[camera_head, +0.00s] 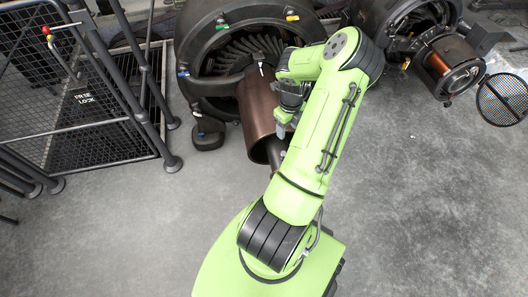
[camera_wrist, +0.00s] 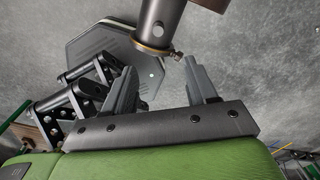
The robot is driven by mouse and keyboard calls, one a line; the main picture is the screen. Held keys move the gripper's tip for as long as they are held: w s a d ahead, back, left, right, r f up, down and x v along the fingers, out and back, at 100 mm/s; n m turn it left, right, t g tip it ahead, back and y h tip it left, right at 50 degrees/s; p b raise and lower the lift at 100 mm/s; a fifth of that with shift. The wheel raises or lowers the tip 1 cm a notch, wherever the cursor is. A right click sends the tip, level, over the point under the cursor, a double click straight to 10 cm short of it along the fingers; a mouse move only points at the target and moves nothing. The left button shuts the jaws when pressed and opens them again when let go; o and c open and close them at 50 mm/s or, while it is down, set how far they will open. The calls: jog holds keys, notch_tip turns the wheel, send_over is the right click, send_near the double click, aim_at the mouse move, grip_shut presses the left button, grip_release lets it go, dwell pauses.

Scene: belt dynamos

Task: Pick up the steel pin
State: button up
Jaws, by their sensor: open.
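A small metal pin-like piece (camera_wrist: 177,55) sticks out beside the brass collar of a dark shaft (camera_wrist: 160,22) in the wrist view. It looks like the steel pin, but I cannot be certain. It lies just beyond the fingertips, closer to the right finger. My gripper (camera_wrist: 160,65) is open with nothing between its fingers. In the head view my gripper (camera_head: 282,127) points down in front of the copper-brown cylinder (camera_head: 256,112) of the left dynamo. The pin cannot be made out there, and my arm hides part of the cylinder.
The left dynamo's dark round housing (camera_head: 190,50) stands behind the cylinder. A second dynamo (camera_head: 440,65) with a mesh disc (camera_head: 503,99) is at right. Black mesh fencing (camera_head: 85,100) is at left. The grey floor (camera_head: 440,220) is open at front right.

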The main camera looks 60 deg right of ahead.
aim_at(284, 153)
notch_tip(284, 153, down, 17)
jog(key=b, duration=0.6)
jog(key=shift+w+r, duration=0.15)
jog(key=shift+r, duration=0.15)
grip_shut()
